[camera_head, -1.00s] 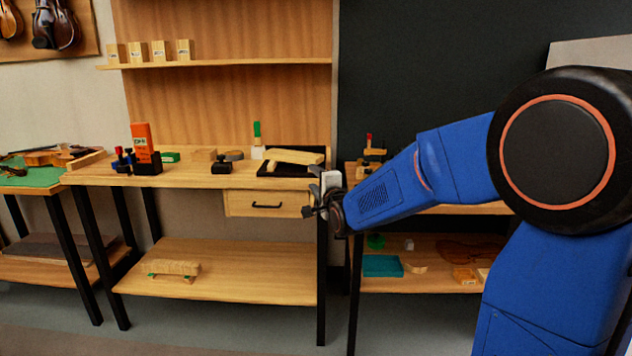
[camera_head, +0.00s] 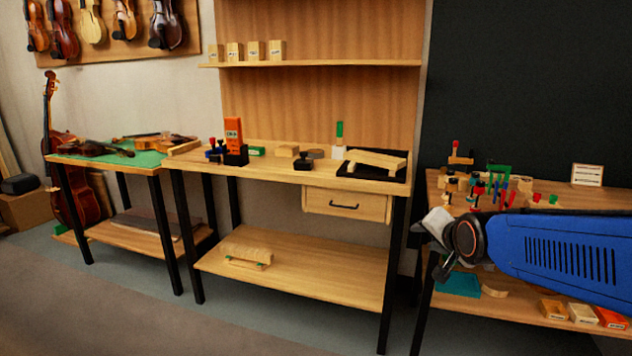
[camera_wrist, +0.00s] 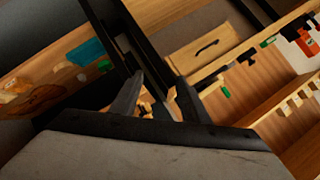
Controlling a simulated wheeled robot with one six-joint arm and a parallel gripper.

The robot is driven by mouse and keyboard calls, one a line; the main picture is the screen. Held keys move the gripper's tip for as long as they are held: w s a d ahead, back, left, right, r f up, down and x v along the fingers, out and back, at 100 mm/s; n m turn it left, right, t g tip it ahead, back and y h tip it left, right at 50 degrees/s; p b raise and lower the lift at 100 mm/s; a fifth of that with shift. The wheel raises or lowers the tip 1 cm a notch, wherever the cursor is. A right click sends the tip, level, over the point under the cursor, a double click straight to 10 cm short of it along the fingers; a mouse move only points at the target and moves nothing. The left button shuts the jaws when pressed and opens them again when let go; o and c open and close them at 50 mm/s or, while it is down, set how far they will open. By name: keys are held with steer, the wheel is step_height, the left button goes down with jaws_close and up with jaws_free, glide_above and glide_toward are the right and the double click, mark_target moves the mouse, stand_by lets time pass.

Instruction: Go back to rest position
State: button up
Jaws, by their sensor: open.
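My gripper (camera_head: 432,240) is at the right in the head view, at the end of my blue arm, in front of the right-hand bench (camera_head: 428,296). Its tips are partly hidden by the wrist. In the wrist view my gripper (camera_wrist: 158,92) has its two dark fingers spread apart. Small tan pieces show between the fingers, seemingly in the background, and I see nothing gripped.
The middle bench (camera_head: 270,174) stands to the left of my gripper, with a drawer (camera_head: 345,204) under its top. A dark tray (camera_head: 374,172) lies near its right end. Several tools crowd the right-hand bench top. Floor (camera_head: 90,310) is clear at the front left.

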steer(key=s+d+f+n+g, duration=0.1)
steer(key=s+f+n+g, duration=0.2)
steer(key=s, duration=1.1)
steer(key=s+f+n+g, duration=0.4)
steer(key=s+f+n, duration=0.2)
steer(key=s, duration=0.8)
steer(key=shift+s+d, duration=0.15)
steer(key=shift+d, duration=0.25)
